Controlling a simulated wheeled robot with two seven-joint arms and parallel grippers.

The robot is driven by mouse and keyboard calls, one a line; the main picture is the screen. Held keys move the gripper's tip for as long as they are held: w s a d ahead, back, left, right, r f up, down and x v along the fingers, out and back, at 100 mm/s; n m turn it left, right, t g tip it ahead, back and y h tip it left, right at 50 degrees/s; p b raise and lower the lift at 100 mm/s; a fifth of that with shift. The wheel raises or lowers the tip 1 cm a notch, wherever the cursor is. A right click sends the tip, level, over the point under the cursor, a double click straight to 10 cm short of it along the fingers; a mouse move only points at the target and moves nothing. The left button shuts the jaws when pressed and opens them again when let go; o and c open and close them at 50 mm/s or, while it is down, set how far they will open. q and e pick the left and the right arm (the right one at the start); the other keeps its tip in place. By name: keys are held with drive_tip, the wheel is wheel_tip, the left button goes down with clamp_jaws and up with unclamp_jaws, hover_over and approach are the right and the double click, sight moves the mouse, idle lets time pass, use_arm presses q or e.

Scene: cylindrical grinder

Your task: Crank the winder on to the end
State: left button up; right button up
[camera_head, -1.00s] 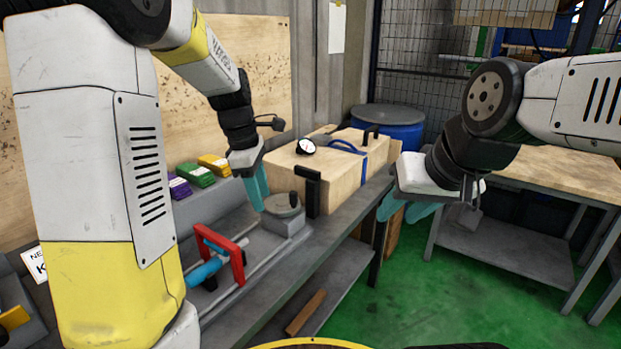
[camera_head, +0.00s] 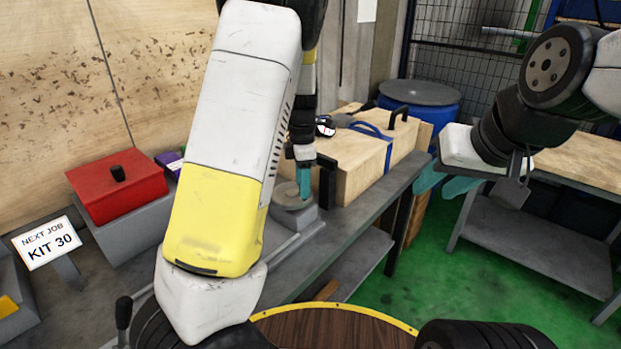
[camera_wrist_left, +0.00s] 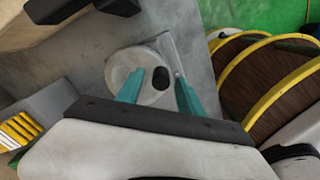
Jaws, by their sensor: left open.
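The winder is a grey round disc (camera_head: 290,197) with a dark crank knob, on a grey block on the bench. In the left wrist view the disc (camera_wrist_left: 118,72) lies below my left gripper, and its knob (camera_wrist_left: 160,77) appears between the two teal fingers. My left gripper (camera_head: 303,183) is open and points down over the disc. Whether the fingers touch the knob cannot be told. My left arm hides part of the winder's block and the rails beside it. My right gripper (camera_head: 446,182) is open and empty, in the air right of the bench.
A wooden box (camera_head: 358,165) with a blue strap stands just behind the winder. A red lidded box (camera_head: 118,187) and a "KIT 30" sign (camera_head: 48,243) are at left. A blue barrel (camera_head: 420,98) stands behind. A wooden-topped table (camera_head: 577,165) is at right, with green floor between.

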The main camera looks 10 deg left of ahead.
use_arm(q)
drive_tip(key=shift+f, duration=0.95)
clamp_jaws()
drive_tip(key=shift+s+a+m, duration=0.1)
drive_tip(key=shift+s+m, duration=0.05)
drive_tip(key=shift+m, duration=0.15)
